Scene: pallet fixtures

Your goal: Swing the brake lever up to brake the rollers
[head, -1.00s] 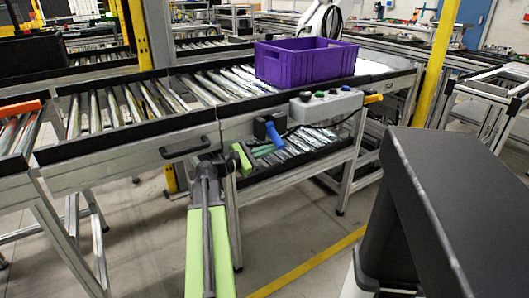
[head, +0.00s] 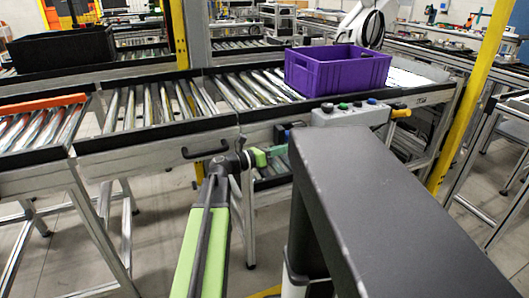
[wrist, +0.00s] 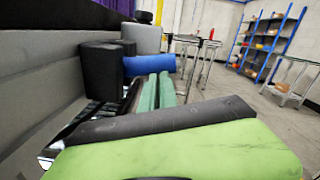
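The brake lever appears to be the blue-gripped handle (head: 283,132) on the front side of the roller conveyor (head: 150,138), below the control box. My body partly hides it in the head view. In the wrist view its blue grip (wrist: 150,65) lies roughly level beside a black round part (wrist: 101,70). My gripper (head: 259,157) shows as a green tip just below and left of the lever in the head view. In the wrist view my gripper (wrist: 170,135) fills the foreground, apart from the blue grip. Its finger opening is not clear.
A purple crate (head: 336,71) stands on the conveyor. A grey control box (head: 350,113) with buttons sits at its front edge. A black pull handle (head: 205,150) juts out left of the lever. A yellow post (head: 470,95) stands at right.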

